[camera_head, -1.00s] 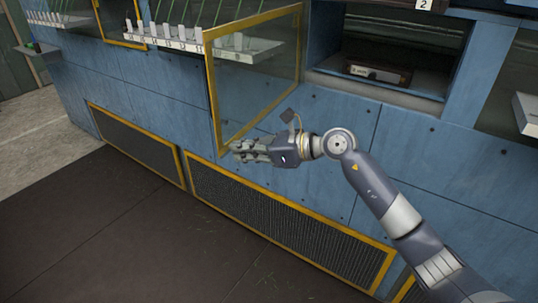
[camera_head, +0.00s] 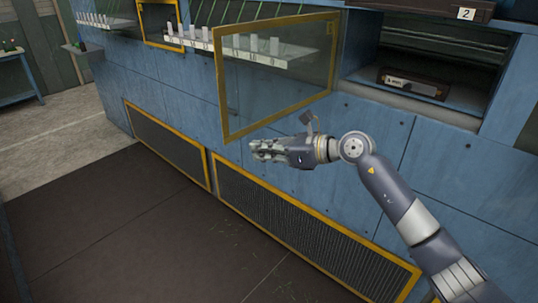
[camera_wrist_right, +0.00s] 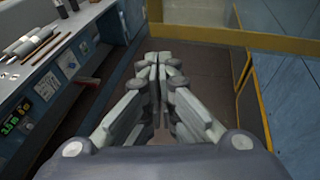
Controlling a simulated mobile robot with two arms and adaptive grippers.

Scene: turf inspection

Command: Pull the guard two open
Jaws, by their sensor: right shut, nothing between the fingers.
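Guard two, a clear panel in a yellow frame (camera_head: 277,128), stands swung out from the blue cabinet, left of the bay under the number 2 label (camera_head: 466,14). Its right edge is at the bay's left side. My right gripper (camera_head: 254,150) is just below the frame's lower edge. It is shut and empty, and its fingers (camera_wrist_right: 158,62) are together in the right wrist view. A yellow frame bar (camera_wrist_right: 230,38) crosses behind the fingers there; I cannot tell whether they touch it. My left gripper is not in view.
The open bay holds a small dark box (camera_head: 414,83). White racks (camera_head: 243,52) show behind and left of the guard. Yellow-framed grilles (camera_head: 290,220) line the cabinet's lower front. A bench with tools (camera_wrist_right: 40,75) shows in the right wrist view. The dark floor (camera_head: 100,225) is clear.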

